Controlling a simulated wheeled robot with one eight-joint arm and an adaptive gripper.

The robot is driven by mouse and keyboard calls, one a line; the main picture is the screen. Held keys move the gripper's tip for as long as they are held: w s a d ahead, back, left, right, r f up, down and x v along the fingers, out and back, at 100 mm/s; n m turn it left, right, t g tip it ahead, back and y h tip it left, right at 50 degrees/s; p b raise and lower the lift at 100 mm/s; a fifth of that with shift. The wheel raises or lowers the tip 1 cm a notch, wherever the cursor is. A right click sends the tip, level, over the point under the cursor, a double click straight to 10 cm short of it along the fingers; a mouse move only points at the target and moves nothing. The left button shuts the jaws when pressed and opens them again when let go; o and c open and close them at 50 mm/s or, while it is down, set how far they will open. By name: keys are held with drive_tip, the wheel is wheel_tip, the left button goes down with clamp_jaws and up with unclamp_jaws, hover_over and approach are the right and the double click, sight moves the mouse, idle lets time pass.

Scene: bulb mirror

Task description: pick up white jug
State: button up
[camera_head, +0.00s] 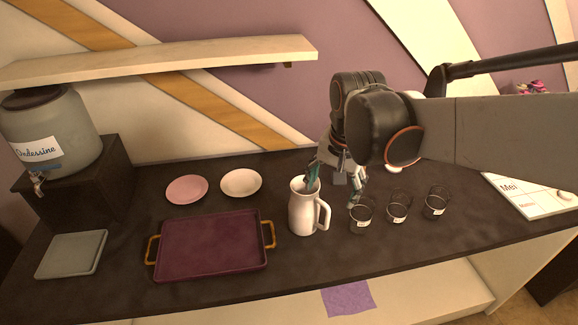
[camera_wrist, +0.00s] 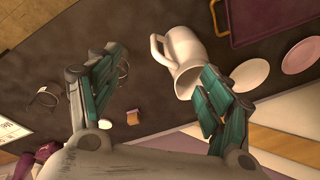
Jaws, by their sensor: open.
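The white jug (camera_head: 303,213) stands upright on the dark counter, its handle on the right side. In the wrist view the jug (camera_wrist: 186,50) shows at upper centre with its mouth towards me. My gripper (camera_head: 335,184) is open, with its green-grey fingers spread at the jug's upper right. One finger overlaps the jug's mouth in both views; I cannot tell whether it is inside, behind or above the rim. The other finger is right of the handle, near the leftmost glass. In the wrist view my gripper (camera_wrist: 158,68) holds nothing.
Several glasses (camera_head: 397,208) stand close right of the jug. A purple tray (camera_head: 212,268) with gold handles lies left. A pink plate (camera_head: 187,189) and a cream plate (camera_head: 241,182) lie behind it. A drink dispenser (camera_head: 55,135) stands far left; a shelf (camera_head: 160,62) hangs above.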

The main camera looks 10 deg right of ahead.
sight(323, 202)
drive_tip(key=w+r+m+g+p, duration=0.2)
drive_tip(key=w+m+p, duration=0.1)
drive_tip(key=w+p, duration=0.25)
drive_tip(key=shift+m, duration=0.3)
drive_tip(key=f+b, duration=0.1)
drive_tip(key=f, duration=0.3)
drive_tip(key=f+b, duration=0.1)
drive_tip(key=f, duration=0.3)
drive_tip(key=shift+a+f, duration=0.2)
drive_tip(key=shift+f, duration=0.15)
drive_tip(key=shift+d+f+b, duration=0.15)
drive_tip(key=shift+f+b, duration=0.3)
drive_tip(key=shift+f, duration=0.9)
drive_tip(key=shift+d+f+b, duration=0.1)
drive_tip(key=shift+f+b, duration=0.35)
drive_tip(key=shift+f, duration=0.85)
drive_tip(key=shift+c, duration=0.2)
clamp_jaws()
